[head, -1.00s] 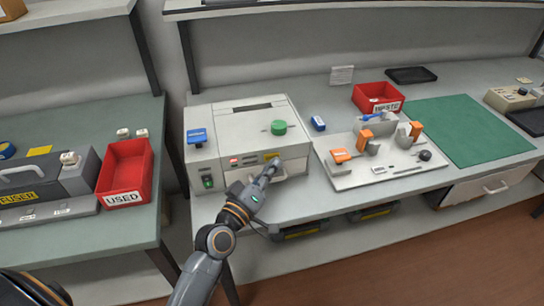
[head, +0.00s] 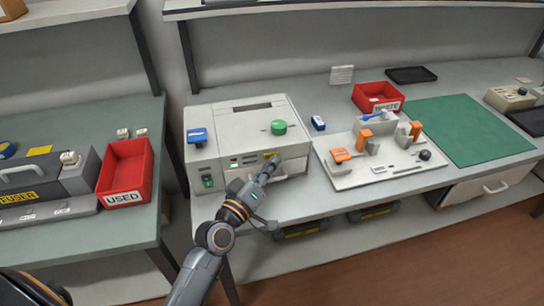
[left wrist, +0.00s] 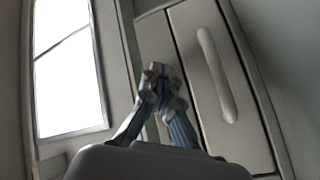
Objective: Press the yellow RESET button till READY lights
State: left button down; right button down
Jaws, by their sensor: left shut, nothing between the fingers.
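The pale grey machine (head: 225,127) stands at the left end of the right bench. Its front panel has a small green-lit indicator (head: 234,163), with a pale indicator (head: 249,160) beside it; their lettering is too small to read. A yellow patch (head: 270,155), at the place of the RESET button, shows just above my left fingertips. My left gripper (head: 268,166) is shut and empty against or very near the panel; contact cannot be told, and it partly hides the area. In the left wrist view, the shut fingers (left wrist: 160,78) point at the machine front. My right gripper is not in view.
A drawer handle (left wrist: 216,75) lies right of the fingers. A white fixture tray (head: 345,181) is to the right. A red USED bin (head: 125,172) stands on the left bench.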

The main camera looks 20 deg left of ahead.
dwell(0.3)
pick_arm(q)
jog(key=shift+s+d, duration=0.4)
jog(key=shift+s, duration=0.3)
jog(key=shift+d+p, duration=0.1)
jog(key=shift+p, duration=0.2)
jog(key=s+d, duration=0.1)
jog(key=s, duration=0.1)
jog(key=s+d+p, duration=0.1)
jog(key=s, duration=0.1)
jog(key=shift+d, duration=0.3)
dwell(0.3)
